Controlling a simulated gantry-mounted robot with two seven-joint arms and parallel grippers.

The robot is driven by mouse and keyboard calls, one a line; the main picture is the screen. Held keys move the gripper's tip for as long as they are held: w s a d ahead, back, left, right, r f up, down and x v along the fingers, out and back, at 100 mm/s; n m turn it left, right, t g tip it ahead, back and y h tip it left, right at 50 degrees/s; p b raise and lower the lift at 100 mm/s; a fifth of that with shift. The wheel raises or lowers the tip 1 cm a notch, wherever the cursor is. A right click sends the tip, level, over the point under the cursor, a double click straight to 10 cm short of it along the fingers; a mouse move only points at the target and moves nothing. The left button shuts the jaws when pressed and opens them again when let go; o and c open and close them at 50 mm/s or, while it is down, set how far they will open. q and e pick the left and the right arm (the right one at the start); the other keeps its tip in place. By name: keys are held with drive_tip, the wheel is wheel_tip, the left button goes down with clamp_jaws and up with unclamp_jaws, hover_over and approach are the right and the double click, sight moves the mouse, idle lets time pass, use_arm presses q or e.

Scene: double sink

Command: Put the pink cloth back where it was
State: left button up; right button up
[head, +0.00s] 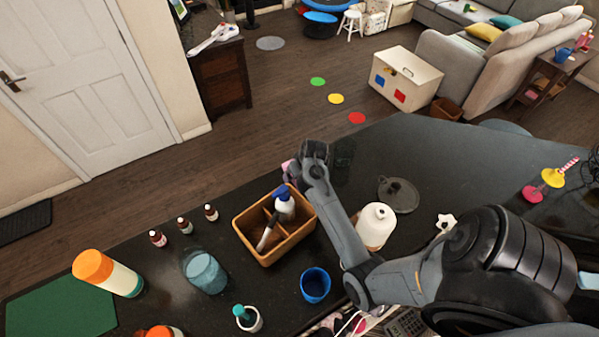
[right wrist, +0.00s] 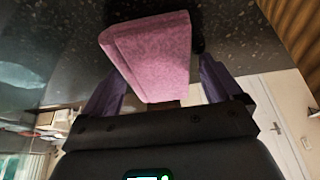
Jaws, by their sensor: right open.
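The pink cloth (right wrist: 148,52) is a folded block between the two fingers of my right gripper (right wrist: 160,88) in the right wrist view. The fingers are open, one on each side of it. In the head view a small bit of the pink cloth (head: 287,167) shows beside my right gripper (head: 300,163), at the far edge of the dark counter behind the wooden caddy (head: 273,258). The gripper and wrist hide most of the cloth there. I cannot tell whether the cloth touches a finger. My left gripper is not in view.
The caddy holds a blue-capped bottle (head: 284,205) and a brush. A white bottle (head: 375,224) stands right of my forearm. A blue cup (head: 315,285), a glass (head: 205,272) and several small bottles stand nearby. Clear counter (head: 450,165) lies at the far right.

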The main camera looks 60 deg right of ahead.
drive_tip(key=shift+r, duration=0.1)
drive_tip(key=shift+s+r+p, duration=0.15)
drive_tip(key=shift+r+p, duration=0.35)
drive_tip(key=shift+p, duration=0.1)
drive_tip(key=p+v, duration=0.6)
drive_tip(key=p, duration=0.1)
drive_tip(key=shift+a+r, duration=0.1)
drive_tip(key=shift+r, duration=0.1)
drive_tip(key=shift+s+r, duration=0.3)
drive_tip(key=v, duration=0.4)
drive_tip(key=shift+a, duration=0.1)
